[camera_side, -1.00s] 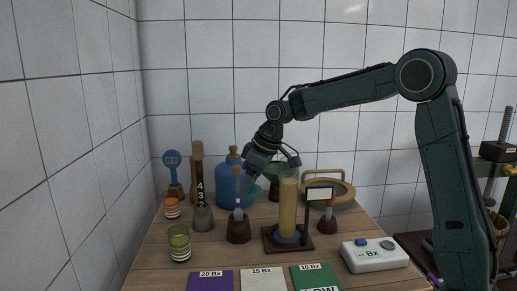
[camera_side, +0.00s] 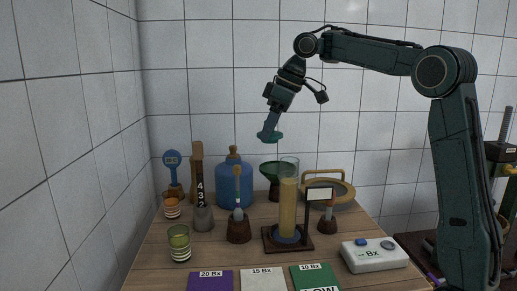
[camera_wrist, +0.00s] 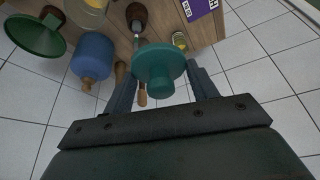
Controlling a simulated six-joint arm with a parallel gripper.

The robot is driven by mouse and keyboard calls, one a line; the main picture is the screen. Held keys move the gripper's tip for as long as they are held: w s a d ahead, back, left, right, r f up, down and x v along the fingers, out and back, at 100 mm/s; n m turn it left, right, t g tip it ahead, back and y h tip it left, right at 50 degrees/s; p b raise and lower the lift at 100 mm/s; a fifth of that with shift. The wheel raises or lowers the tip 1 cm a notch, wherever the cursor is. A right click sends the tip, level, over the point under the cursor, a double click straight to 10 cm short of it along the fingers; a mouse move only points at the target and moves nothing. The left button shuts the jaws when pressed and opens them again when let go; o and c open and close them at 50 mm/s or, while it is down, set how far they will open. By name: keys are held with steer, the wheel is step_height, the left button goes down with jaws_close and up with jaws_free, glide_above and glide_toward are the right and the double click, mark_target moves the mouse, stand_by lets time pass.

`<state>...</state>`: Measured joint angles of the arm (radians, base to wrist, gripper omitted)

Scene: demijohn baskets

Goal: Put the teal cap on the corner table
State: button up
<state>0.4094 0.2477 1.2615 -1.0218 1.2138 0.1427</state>
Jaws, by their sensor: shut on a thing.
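The teal cap (camera_side: 270,136), a round flanged piece, hangs below my gripper (camera_side: 273,118) in the side view, well above the wooden table. My gripper is shut on it. In the wrist view the cap (camera_wrist: 158,68) sits between the two fingers, its round face towards the camera. The wooden table (camera_side: 212,256) stands in the corner against tiled walls; its top is partly covered by objects.
A blue corked jug (camera_side: 235,188), a green funnel (camera_side: 272,168) and a tall glass cylinder (camera_side: 288,205) stand below. A sign (camera_side: 320,194) and a white meter box (camera_side: 374,255) are at right. Coloured cards (camera_side: 263,280) lie in front. Bare wood shows front left.

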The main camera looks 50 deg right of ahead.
steer(key=shift+v, duration=0.75)
steer(key=shift+s+r, duration=0.15)
steer(key=shift+r, duration=0.05)
steer(key=shift+d, duration=0.1)
steer(key=shift+d+f+m, duration=0.3)
steer(key=shift+d+f, duration=0.15)
steer(key=shift+d, duration=0.3)
steer(key=s+d+f+m+h, duration=0.1)
steer(key=s+d+f+m, duration=0.25)
steer(key=d+f, duration=0.4)
steer(key=s+d+f+m+h, duration=0.2)
steer(key=s+d+f+m, duration=0.15)
steer(key=d, duration=0.75)
steer(key=s+d+f+m+h, duration=0.1)
steer(key=s+d+f+m, duration=0.2)
steer(key=d+f+m, duration=0.5)
step_height(320, 180, down, 5)
steer(key=s+n, duration=0.3)
steer(key=n, duration=0.1)
steer(key=shift+w+a+f+n+t+y, duration=0.15)
steer(key=shift+a+f+n+y, duration=0.2)
steer(key=shift+a+f+n, duration=1.15)
steer(key=shift+a+f+n+t+y, duration=0.1)
steer(key=shift+a+f+n+y, duration=0.35)
steer(key=shift+a+f, duration=1.15)
steer(key=shift+w+a+f+n+t+y, duration=0.15)
steer(key=shift+a+f+n, duration=0.8)
steer(key=shift+a, duration=1.4)
